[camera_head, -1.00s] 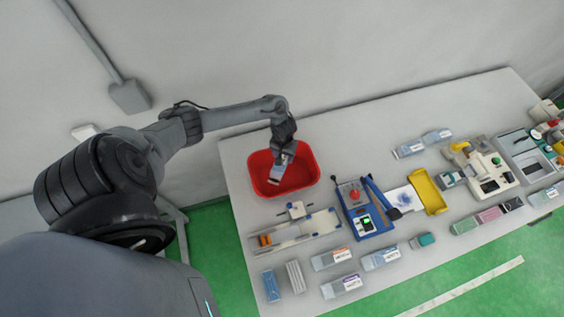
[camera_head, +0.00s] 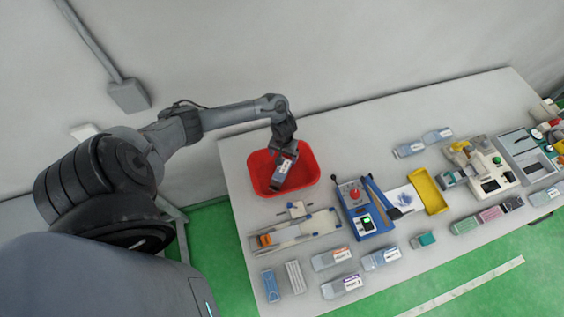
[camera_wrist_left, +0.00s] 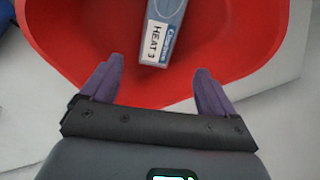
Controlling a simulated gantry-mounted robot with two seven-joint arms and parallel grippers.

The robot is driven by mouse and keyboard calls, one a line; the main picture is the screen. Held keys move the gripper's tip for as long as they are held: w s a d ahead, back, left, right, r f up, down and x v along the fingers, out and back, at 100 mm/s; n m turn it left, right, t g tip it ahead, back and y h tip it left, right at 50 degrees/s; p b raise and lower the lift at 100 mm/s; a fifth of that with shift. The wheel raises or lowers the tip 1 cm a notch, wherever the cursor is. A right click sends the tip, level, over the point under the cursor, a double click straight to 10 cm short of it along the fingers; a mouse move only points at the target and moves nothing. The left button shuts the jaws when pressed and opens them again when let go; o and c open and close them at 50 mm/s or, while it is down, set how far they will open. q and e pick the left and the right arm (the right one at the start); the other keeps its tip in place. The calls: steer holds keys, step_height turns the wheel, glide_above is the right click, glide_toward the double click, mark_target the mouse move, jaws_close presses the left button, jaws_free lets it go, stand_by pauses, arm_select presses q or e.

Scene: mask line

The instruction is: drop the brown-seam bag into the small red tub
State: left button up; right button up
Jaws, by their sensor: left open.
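The small red tub (camera_head: 312,174) stands at the left end of the table in the head view. In the left wrist view its red wall (camera_wrist_left: 60,50) surrounds a blue-grey bag (camera_wrist_left: 163,28) labelled "HEAT 3". The bag also shows in the head view (camera_head: 283,172), inside the tub's outline. No brown seam can be made out on it; part lies beyond the wrist view's top edge. My left gripper (camera_wrist_left: 160,70) is open over the tub, its two purple fingers apart with gaps on both sides of the bag's near end. My right gripper is not in view.
In front of the tub is a rail fixture (camera_head: 300,232) with an orange part. A blue sealing machine (camera_head: 366,222) and a yellow tray (camera_head: 428,192) stand to the right. Several pouches, including one (camera_head: 331,259), lie along the front. The table behind the machines is mostly clear.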

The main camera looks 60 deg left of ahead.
arm_select(q)
step_height(320, 180, up, 10)
steer(key=p, duration=0.2)
steer(key=shift+r, duration=0.2)
stand_by(0.4)
